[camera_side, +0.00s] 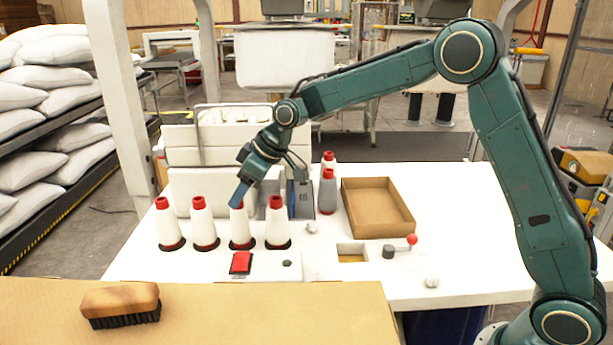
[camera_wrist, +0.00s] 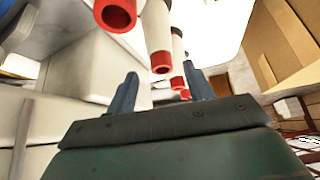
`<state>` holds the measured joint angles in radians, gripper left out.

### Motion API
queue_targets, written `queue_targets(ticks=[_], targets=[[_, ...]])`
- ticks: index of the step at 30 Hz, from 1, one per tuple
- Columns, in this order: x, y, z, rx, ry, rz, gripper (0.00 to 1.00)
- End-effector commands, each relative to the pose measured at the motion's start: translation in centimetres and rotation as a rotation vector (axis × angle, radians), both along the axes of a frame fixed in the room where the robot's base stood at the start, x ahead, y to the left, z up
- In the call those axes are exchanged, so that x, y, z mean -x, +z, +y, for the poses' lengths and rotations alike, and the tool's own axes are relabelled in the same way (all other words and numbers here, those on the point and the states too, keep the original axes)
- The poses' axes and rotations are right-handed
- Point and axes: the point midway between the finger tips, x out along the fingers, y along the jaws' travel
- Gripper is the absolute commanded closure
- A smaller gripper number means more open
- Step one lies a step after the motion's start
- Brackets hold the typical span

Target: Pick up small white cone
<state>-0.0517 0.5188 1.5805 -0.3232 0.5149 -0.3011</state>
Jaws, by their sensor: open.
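Several white cones with red tops and dark red bases stand upright in a row on the white table. In the side view they are the far left cone (camera_side: 169,226), the second (camera_side: 204,226), the third (camera_side: 240,229) and the right one (camera_side: 278,226). My gripper (camera_side: 237,195) points down at the top of the third cone and partly covers it. In the wrist view my gripper (camera_wrist: 158,88) is open, its two blue fingers apart. Red-tipped cones (camera_wrist: 159,35) run in a line beyond and between the fingers. I cannot tell whether the fingers touch a cone.
A grey cone (camera_side: 327,193) stands behind on the right, beside the white machine (camera_side: 190,150). A brown open box (camera_side: 378,210) lies to its right. A red switch (camera_side: 240,263) sits in front of the row. A brush (camera_side: 120,304) lies on the cardboard-coloured front surface.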

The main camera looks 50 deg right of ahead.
Motion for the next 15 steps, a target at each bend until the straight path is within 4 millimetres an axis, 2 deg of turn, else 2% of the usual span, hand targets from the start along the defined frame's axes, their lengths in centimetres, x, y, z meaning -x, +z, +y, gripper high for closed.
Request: queue_targets(ticks=[7,15], targets=[[-0.3,-0.7,0.3,0.0,0.001,0.001,0.48],[-1.4,-3.3,1.3,0.0,0.001,0.002,0.48]])
